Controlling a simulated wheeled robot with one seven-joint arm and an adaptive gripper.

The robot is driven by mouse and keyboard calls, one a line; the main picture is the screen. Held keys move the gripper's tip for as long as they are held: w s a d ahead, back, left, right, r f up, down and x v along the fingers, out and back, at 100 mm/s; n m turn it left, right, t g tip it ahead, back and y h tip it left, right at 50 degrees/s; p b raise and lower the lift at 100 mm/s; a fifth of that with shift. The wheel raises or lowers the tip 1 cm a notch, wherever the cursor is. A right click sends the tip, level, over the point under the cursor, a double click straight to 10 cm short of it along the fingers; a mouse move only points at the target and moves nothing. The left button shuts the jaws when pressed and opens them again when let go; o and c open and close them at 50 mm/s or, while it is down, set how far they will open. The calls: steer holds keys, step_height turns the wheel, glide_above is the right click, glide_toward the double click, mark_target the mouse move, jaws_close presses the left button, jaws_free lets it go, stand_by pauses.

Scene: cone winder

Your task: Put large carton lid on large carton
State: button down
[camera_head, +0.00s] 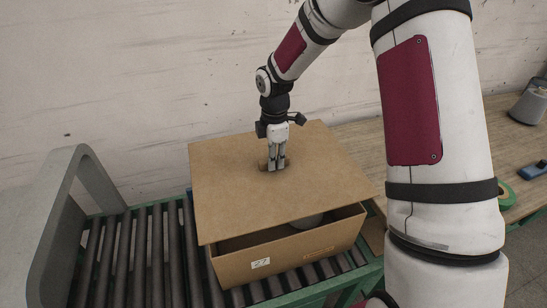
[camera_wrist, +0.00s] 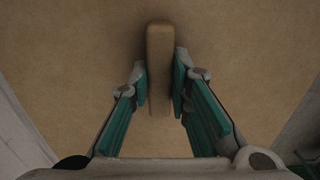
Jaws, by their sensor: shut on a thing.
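The large carton lid (camera_head: 235,185) is a flat brown board. In the head view it lies over the large carton (camera_head: 290,254), shifted and turned toward the back left. The wrist view shows the tan handle (camera_wrist: 159,65) between the fingers, with the lid (camera_wrist: 80,60) filling the background. Whether the lid touches the carton's rim is hard to tell.
The carton stands on a roller conveyor (camera_head: 130,255) with a green frame. A grey curved guard (camera_head: 65,215) rises at the left. A wooden table (camera_head: 430,140) at the right holds a grey container (camera_head: 530,102) and a blue tool (camera_head: 533,170). A wall stands behind.

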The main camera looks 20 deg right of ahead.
mark_target(275, 174)
steer(key=shift+f+b, duration=0.75)
steer(key=shift+f, duration=2.6)
steer(key=shift+f, duration=0.9)
steer(key=c, duration=1.4)
jaws_free()
step_height(275, 174, up, 12)
steer(key=s+r+m+t+h+b, duration=0.1)
steer(key=s+r+m+t, duration=0.2)
steer(key=s+r+m, duration=1.05)
steer(key=s+r+m+t, duration=0.1)
steer(key=s+r, duration=0.1)
steer(key=s, duration=0.2)
steer(key=s+r+m, duration=0.2)
steer(key=s, duration=0.1)
steer(key=s+r+m+t+y, duration=0.1)
steer(key=s+r, duration=0.1)
steer(key=s, duration=0.2)
steer(key=shift+s+m+t+b, duration=0.25)
steer(key=shift+s+t+b, duration=0.05)
steer(key=shift+b, duration=0.05)
